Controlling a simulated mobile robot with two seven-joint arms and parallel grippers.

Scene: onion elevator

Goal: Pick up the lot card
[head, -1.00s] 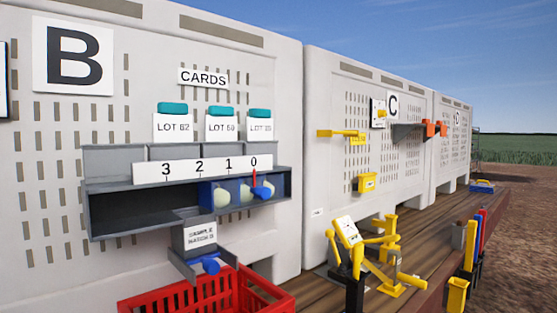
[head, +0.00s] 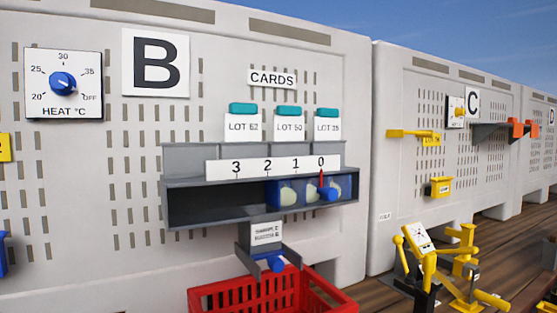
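Three lot cards with teal top tabs stand in a row in a grey rack under the CARDS sign (head: 272,78). They read LOT 62 (head: 243,127), LOT 50 (head: 289,126) and what looks like LOT 35 (head: 327,127). Their lower edges are hidden behind the rack (head: 190,160). The frames do not show which one is meant. Neither of my grippers shows in the head view.
A red crate (head: 245,297) stands below. A heat dial (head: 63,84) is at left. Yellow fixtures (head: 440,255) stand at right.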

